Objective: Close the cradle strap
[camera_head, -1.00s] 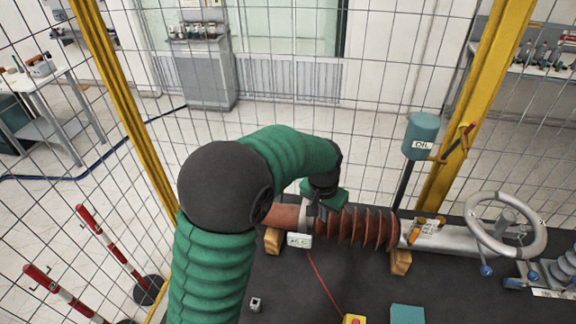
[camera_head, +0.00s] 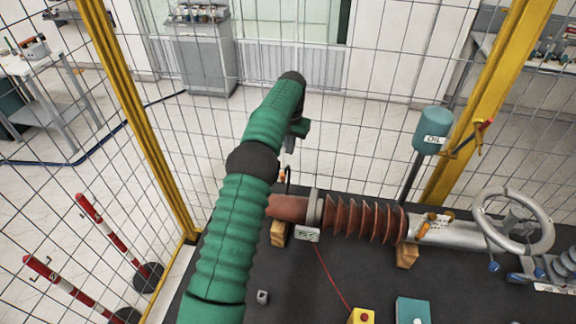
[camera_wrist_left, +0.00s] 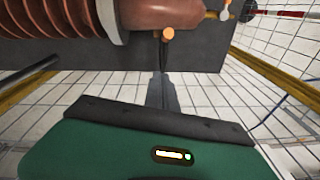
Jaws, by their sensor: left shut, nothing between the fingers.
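The brown ribbed bushing (camera_head: 365,219) lies across the dark bench on wooden cradle blocks. It also fills the top left of the left wrist view (camera_wrist_left: 165,14). My left gripper (camera_head: 289,147) points down above and behind the bushing, shut and empty. In the left wrist view its fingers (camera_wrist_left: 162,80) line up below the orange tip; I cannot tell whether they touch the strap. My right gripper is out of view.
A wire fence with yellow posts (camera_head: 130,110) stands behind and left. A teal OIL container (camera_head: 432,131), a handwheel (camera_head: 512,221), a yellow button box (camera_head: 361,316) and a teal box (camera_head: 412,311) are to the right.

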